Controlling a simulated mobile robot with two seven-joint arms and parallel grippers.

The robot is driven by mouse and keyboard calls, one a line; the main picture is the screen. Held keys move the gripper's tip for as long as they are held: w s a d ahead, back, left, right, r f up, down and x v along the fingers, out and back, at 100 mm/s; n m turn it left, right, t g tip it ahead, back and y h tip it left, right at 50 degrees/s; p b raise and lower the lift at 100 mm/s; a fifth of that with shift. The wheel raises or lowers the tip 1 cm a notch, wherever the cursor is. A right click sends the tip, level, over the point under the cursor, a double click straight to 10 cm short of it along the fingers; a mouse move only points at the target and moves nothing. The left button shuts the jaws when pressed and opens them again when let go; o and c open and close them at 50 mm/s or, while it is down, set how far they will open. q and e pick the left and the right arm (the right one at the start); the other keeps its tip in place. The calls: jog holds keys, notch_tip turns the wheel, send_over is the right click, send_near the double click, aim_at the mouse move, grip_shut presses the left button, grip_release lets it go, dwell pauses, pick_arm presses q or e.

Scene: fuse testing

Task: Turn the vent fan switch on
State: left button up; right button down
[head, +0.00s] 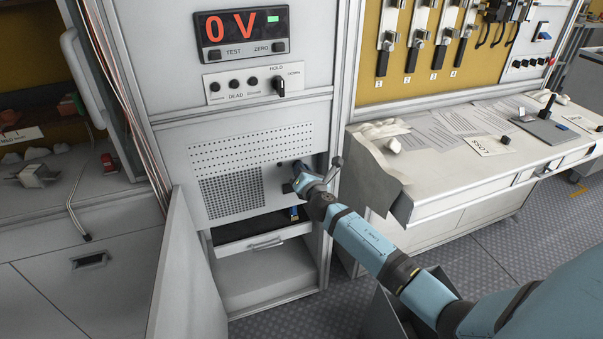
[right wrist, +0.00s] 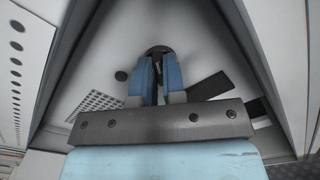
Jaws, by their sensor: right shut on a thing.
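A dark round knob (right wrist: 158,51), which I take to be the vent fan switch, sits on the light grey panel in the right wrist view. My right gripper (right wrist: 158,78) is shut on it with both blue fingers against the panel side. In the head view my right gripper (head: 299,174) reaches the right part of the perforated panel (head: 215,163), and the knob is mostly hidden by it. No label by the knob is readable, and I cannot tell which way it is turned. My left gripper is in neither view.
A cabinet door (head: 183,265) stands open at the lower left. An open drawer (head: 262,240) sits below the panel. The display above (head: 241,33) reads 0 V. A workbench (head: 450,190) with papers is to the right. A dark rectangle (right wrist: 210,89) lies beside the fingers.

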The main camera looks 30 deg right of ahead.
pick_arm(q)
jog(key=shift+b, duration=0.45)
pick_arm(e)
jog(key=m, duration=0.5)
dwell(0.3)
jog(key=c, duration=1.2)
grip_release()
jog(key=shift+s, duration=0.1)
pick_arm(q)
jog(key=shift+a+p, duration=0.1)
jog(key=shift+p, duration=0.55)
pick_arm(e)
jog(key=v, duration=1.3)
jog(key=shift+s+a, duration=0.15)
jog(key=shift+s, duration=0.15)
